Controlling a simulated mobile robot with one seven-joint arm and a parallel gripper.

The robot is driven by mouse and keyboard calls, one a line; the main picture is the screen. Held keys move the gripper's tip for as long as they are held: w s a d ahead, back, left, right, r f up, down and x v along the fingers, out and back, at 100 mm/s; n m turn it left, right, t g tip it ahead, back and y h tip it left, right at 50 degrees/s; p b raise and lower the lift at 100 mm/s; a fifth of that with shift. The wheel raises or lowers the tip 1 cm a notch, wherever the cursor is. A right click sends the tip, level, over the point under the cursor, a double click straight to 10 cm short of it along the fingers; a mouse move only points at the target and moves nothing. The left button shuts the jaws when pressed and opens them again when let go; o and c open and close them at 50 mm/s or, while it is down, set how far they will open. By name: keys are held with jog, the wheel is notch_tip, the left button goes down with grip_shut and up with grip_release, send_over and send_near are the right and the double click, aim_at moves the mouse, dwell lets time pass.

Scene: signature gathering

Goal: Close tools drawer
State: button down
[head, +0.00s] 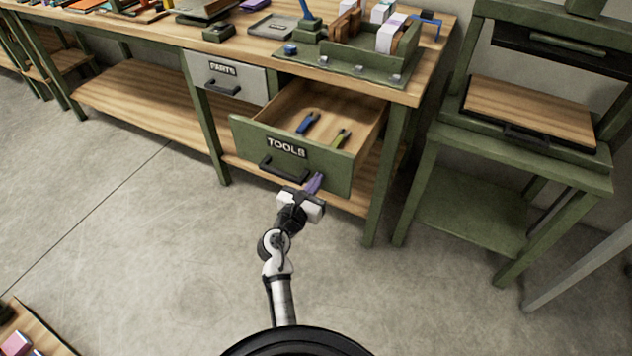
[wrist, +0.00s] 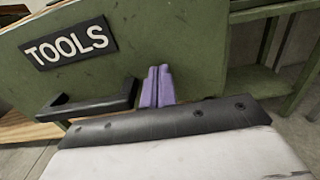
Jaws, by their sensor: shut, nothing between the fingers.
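The tools drawer (head: 320,166) is pulled well out from under the wooden workbench. Its green front carries a TOOLS label (head: 287,148) and a black handle (head: 283,169). A blue-handled tool (head: 307,122) and a yellow-green one (head: 341,138) lie inside it. My gripper (head: 315,182), with purple fingers, is shut and empty in front of the drawer, right of the handle. In the wrist view the shut fingers (wrist: 158,86) overlap the green front (wrist: 180,40), to the right of the handle (wrist: 90,103). I cannot tell whether they touch it.
The grey parts drawer (head: 226,76) is shut, to the left. A green tray with boxes (head: 370,62) stands on the bench above. A green stand with a wooden board (head: 530,108) is at the right. The floor (head: 130,230) at the left is clear.

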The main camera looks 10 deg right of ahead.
jog(key=b+x, duration=0.2)
jog(key=x, duration=2.2)
jog(key=shift+w+d+f+b, duration=0.1)
jog(key=shift+w+d+b, duration=0.1)
jog(key=shift+w+b, duration=0.15)
jog(key=shift+w+d, duration=0.3)
jog(key=shift+w, duration=0.1)
jog(key=shift+r, duration=0.55)
